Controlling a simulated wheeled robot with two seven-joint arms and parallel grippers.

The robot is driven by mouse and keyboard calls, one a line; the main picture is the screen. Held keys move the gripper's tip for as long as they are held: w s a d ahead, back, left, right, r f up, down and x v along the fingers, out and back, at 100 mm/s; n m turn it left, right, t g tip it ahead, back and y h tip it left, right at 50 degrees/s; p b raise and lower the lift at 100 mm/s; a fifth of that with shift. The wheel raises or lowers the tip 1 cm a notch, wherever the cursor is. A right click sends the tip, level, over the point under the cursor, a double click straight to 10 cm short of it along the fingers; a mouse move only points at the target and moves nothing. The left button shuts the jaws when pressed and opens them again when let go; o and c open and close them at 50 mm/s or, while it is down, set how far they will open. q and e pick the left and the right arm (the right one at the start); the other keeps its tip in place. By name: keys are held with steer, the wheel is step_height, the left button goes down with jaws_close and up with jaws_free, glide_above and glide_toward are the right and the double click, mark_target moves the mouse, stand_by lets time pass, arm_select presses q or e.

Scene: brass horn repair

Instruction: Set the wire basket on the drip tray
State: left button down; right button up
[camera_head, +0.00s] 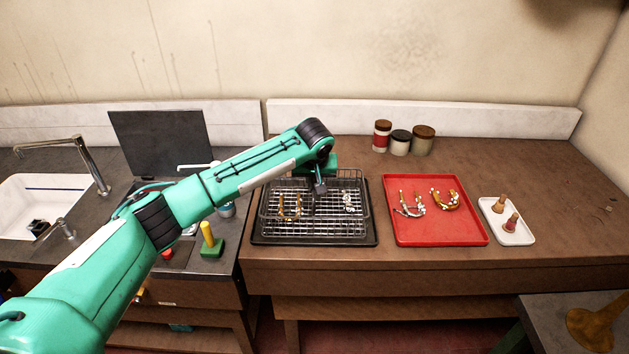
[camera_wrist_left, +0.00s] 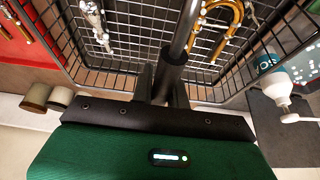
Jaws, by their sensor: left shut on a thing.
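The wire basket (camera_head: 330,227) is over the black drip tray (camera_head: 374,240) on the brown bench, roughly level and within the tray's outline. I cannot tell whether its bottom touches the tray. Brass and silver horn parts lie in it. My left gripper (camera_head: 320,188) is at the basket's back middle. In the left wrist view, the left gripper (camera_wrist_left: 162,88) is shut on a dark upright handle of the basket (camera_wrist_left: 115,65). The fingertips are partly hidden by the arm in the head view. My right gripper is not in view.
A red tray (camera_head: 440,238) with horn parts and a small white tray (camera_head: 507,236) with two mouthpiece-like pieces stand to the right. Several jars (camera_head: 400,142) stand behind. A sink (camera_head: 30,205) and a yellow-handled green tool (camera_head: 209,240) are on the left. The far-right bench is clear.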

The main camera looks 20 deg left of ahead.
arm_select(q)
steer(key=shift+f, duration=0.6)
steer(key=c, duration=1.4)
jaws_free()
steer(key=shift+f, duration=0.1)
steer(key=shift+o, duration=0.2)
steer(key=b+v, duration=0.3)
steer(key=v, duration=0.8)
steer(key=shift+s+d, duration=0.1)
steer(key=shift+s+r, duration=0.2)
steer(key=shift+r, duration=0.35)
